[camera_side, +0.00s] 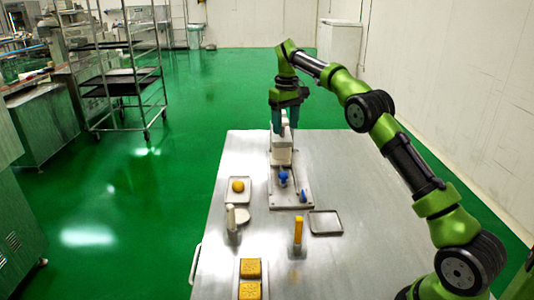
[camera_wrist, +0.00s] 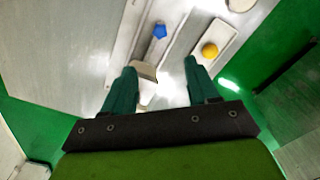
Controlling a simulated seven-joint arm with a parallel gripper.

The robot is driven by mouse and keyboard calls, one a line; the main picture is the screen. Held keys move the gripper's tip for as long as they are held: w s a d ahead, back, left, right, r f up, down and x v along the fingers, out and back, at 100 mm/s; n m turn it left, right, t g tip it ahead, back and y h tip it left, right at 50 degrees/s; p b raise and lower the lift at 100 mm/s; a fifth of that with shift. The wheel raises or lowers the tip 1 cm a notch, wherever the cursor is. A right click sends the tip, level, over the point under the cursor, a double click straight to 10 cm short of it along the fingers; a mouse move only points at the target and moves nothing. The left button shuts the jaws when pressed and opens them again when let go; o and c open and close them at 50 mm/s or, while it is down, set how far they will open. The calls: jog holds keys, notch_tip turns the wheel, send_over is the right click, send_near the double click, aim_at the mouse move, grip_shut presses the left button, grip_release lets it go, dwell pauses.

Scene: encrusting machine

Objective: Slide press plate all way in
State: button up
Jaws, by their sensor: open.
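The encrusting machine stands at the far part of the steel table, with a pale upright block (camera_side: 281,157) at the far end of a long flat base (camera_side: 290,190). I cannot clearly tell the press plate apart from this pale body. My gripper (camera_side: 285,127) points down at the top of the block, its fingers open. In the wrist view my gripper (camera_wrist: 160,65) has its fingers wide apart, with the pale block (camera_wrist: 145,71) between them, closer to the left finger. Contact cannot be told. A blue part (camera_side: 283,177) sits on the base; it also shows in the wrist view (camera_wrist: 160,31).
A tray with a yellow ball (camera_side: 238,185) stands left of the machine. The table's right side is bare.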

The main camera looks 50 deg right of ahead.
jog(key=s+a+r+n+h, duration=0.2)
jog(key=s+a+n+h, duration=0.4)
jog(key=n, duration=0.5)
jog(key=n+t, duration=0.6)
jog(key=n, duration=1.2)
send_near(283, 173)
jog(key=x, duration=0.8)
jog(key=shift+f, duration=0.2)
jog(key=shift+c, duration=0.4)
jog(key=shift+s, duration=0.1)
grip_shut()
